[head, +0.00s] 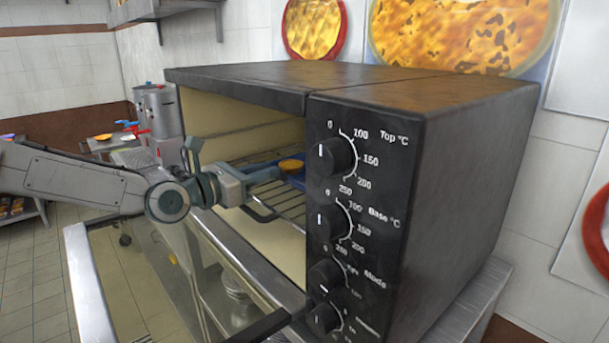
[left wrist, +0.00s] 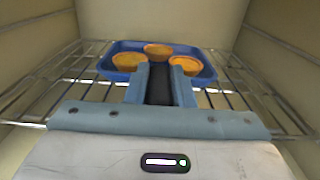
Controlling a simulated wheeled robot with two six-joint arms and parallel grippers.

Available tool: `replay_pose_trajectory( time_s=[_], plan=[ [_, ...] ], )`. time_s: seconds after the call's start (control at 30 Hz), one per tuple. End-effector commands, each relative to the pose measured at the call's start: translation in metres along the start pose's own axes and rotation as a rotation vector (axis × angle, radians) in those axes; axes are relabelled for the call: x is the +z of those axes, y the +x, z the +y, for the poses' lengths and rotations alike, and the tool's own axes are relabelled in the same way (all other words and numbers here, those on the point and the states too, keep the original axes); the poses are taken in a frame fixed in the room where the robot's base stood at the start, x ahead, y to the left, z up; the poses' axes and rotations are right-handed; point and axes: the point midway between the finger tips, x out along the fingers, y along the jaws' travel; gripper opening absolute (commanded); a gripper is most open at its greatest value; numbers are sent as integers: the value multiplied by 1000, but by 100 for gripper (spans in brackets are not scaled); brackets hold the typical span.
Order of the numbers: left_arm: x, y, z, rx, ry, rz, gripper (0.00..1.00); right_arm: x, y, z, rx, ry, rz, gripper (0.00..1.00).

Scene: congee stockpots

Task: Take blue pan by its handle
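The blue pan (left wrist: 207,75) lies on the wire rack inside the open oven and holds three orange tarts (left wrist: 188,66). In the head view a bit of the blue pan (head: 297,181) shows behind the oven's front edge, with one tart (head: 291,165). My left gripper (left wrist: 160,75) reaches into the oven, at the pan's near side. Its blue-grey fingers lie on both sides of a dark strip that looks like the pan's handle (left wrist: 160,88), with no clear gap. The left gripper (head: 268,173) also shows in the head view. My right gripper is not in view.
The black oven (head: 450,150) has its glass door (head: 215,270) folded down below my left arm. The wire rack (left wrist: 238,98) spans the oven, with walls close on both sides. A steel pot (head: 158,110) stands at the back left.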

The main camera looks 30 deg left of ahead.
Motion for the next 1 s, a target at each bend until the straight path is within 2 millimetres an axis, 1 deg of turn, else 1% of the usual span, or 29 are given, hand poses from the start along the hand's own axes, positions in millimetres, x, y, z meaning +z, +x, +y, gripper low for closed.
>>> replay_pose_trajectory(
  time_s=[0.33,0.5,0.67,0.7,0.87,1.0],
  plan=[
    [-1,0,0,-1,-1,3,0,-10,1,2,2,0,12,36],
    [0,-1,0,0,-2,2,0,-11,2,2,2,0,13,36],
    [5,-3,0,0,-2,0,0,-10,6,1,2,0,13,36],
    [7,-4,0,0,-2,-2,0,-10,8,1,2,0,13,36],
    [31,-4,0,0,3,-3,0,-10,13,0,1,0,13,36],
    [57,-4,0,1,7,-3,0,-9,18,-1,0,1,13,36]
  ],
)
